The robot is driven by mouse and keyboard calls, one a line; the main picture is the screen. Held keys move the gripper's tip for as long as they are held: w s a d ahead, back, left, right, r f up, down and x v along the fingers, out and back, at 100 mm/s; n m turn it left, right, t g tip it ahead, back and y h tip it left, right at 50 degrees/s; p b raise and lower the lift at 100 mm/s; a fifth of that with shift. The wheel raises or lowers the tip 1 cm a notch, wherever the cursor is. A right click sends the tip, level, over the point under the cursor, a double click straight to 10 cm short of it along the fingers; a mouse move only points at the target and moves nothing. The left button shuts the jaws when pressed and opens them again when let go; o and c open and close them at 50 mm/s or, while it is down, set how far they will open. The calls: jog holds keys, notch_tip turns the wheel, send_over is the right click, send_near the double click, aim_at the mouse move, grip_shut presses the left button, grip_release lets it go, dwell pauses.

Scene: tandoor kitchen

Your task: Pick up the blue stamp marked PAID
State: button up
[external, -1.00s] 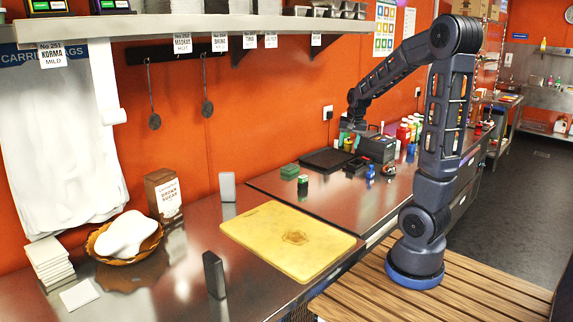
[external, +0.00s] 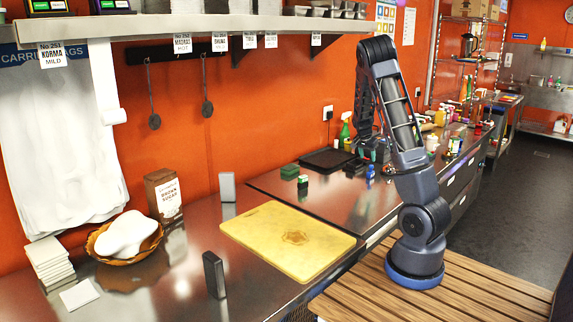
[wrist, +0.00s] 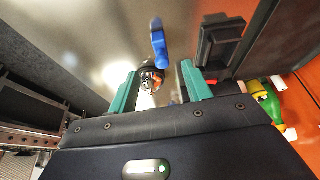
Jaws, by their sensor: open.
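A small blue object (external: 370,171), likely the stamp, stands on the steel counter; no PAID marking is readable. In the wrist view the blue object (wrist: 159,43) lies just beyond the fingertips, roughly in line with the gap between them. My gripper (wrist: 160,68) has two teal fingers spread apart, with nothing held. A small dark and orange item (wrist: 151,76) shows between the fingers, and I cannot tell what it is.
A dark rectangular item (wrist: 219,42) is close to the right finger. A green spray bottle (external: 345,131) stands near the wall. A black tray (external: 327,159), a green box (external: 289,171) and a green-and-white block (external: 303,181) lie left of the blue object. A yellow board (external: 270,240) is nearer.

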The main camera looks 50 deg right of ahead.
aim_at(370, 167)
jog(key=x, duration=0.5)
jog(key=shift+d+f, duration=0.2)
jog(key=shift+f, duration=0.05)
jog(key=shift+d+x, duration=0.15)
jog(key=shift+x, duration=1.15)
jog(key=shift+d+x, duration=0.2)
jog(key=shift+x, duration=1.1)
jog(key=shift+r, duration=0.2)
grip_shut()
